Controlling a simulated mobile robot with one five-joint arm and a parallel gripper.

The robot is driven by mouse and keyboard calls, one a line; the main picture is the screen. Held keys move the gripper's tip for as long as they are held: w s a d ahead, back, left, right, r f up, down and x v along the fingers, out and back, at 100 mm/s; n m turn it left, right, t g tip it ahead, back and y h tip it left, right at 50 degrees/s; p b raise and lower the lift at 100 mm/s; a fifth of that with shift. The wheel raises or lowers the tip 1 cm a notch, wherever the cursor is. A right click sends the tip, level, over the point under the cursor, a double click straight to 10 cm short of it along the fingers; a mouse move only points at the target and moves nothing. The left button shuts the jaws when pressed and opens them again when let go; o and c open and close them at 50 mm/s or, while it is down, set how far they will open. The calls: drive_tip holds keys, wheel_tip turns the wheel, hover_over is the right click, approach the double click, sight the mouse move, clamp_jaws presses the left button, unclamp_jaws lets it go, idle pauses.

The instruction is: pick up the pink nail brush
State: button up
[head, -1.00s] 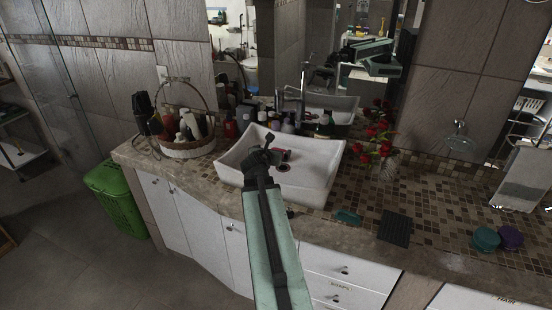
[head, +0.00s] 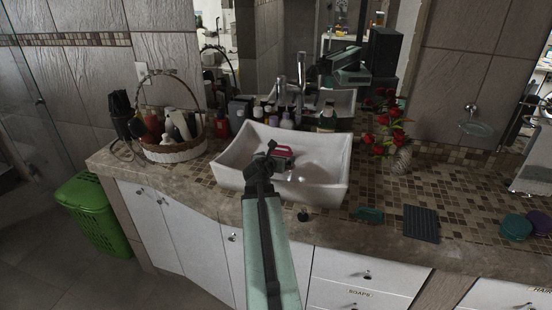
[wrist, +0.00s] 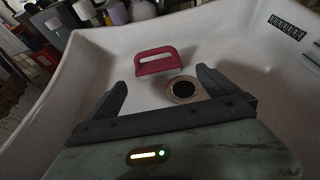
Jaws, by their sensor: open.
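The pink nail brush (wrist: 157,61) lies in the white sink basin (wrist: 225,60), just beyond the drain in the wrist view.
A faucet (head: 301,72) and several bottles (head: 285,118) stand behind the basin. A wicker basket (head: 174,151) is at left. Red flowers in a vase (head: 399,160) stand at right. A dark mat (head: 421,224) and a teal item (head: 369,215) lie on the counter.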

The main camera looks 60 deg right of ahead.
sight(281, 154)
drive_tip(key=shift+w+b+x, duration=0.15)
drive_tip(key=shift+b+x, duration=0.6)
drive_tip(key=shift+x, duration=1.25)
drive_tip(key=shift+w+b+x, duration=0.1)
drive_tip(key=shift+b+x, duration=0.6)
drive_tip(key=shift+x, duration=1.3)
drive_tip(key=shift+a+r, duration=0.15)
drive_tip(key=shift+s, duration=0.1)
drive_tip(key=c, duration=1.2)
wheel_tip(281, 154, up, 10)
drive_tip(key=p, duration=1)
